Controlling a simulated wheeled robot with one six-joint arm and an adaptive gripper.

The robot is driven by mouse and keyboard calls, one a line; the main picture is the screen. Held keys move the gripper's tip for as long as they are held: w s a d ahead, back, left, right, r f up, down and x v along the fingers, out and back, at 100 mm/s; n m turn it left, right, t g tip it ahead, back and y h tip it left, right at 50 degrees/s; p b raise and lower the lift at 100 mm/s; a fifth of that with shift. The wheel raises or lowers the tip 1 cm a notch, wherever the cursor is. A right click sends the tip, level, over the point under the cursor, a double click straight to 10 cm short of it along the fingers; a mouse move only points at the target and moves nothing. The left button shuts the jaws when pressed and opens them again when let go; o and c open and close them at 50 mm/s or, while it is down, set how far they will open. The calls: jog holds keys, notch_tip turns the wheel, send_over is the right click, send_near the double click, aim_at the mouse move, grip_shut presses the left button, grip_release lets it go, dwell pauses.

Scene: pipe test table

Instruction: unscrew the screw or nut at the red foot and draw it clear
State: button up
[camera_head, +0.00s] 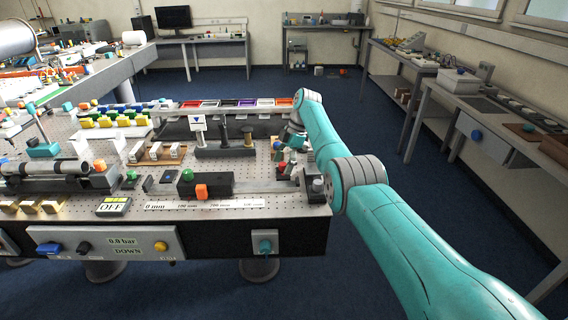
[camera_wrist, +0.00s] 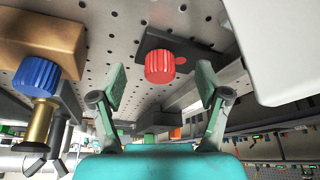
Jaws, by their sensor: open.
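A red ribbed knob (camera_wrist: 160,67) stands on a dark plate (camera_wrist: 200,52) on the perforated table top in the wrist view. A small red round mark (camera_wrist: 181,61) lies on the plate beside it. My gripper (camera_wrist: 161,80) is open, its two fingers apart to the left and right of the knob in the picture, with nothing between the pads touching it that I can see. In the head view my gripper (camera_head: 287,146) is low over the right end of the table, and small red parts (camera_head: 283,164) show below it. A separate screw or nut cannot be told from the knob.
A blue knob on a brass post (camera_wrist: 38,80) stands to the left in the wrist view, near a tan block (camera_wrist: 45,35). A large pale block (camera_wrist: 285,50) fills the right. In the head view, grey-topped cylinders (camera_head: 318,185) stand close to my arm.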

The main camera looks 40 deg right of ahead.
jog(key=m+t, duration=0.1)
jog(key=m, duration=0.2)
jog(key=shift+m+h, duration=0.4)
jog(key=shift+m+t, duration=0.6)
jog(key=shift+m, duration=0.6)
jog(key=m+h, duration=0.1)
jog(key=m, duration=0.1)
jog(key=shift+a+m+t, duration=0.1)
jog(key=shift+m+t, duration=0.3)
jog(key=m+h, duration=0.1)
jog(key=m, duration=0.2)
jog(key=shift+m+t, duration=0.3)
jog(key=shift+h, duration=0.3)
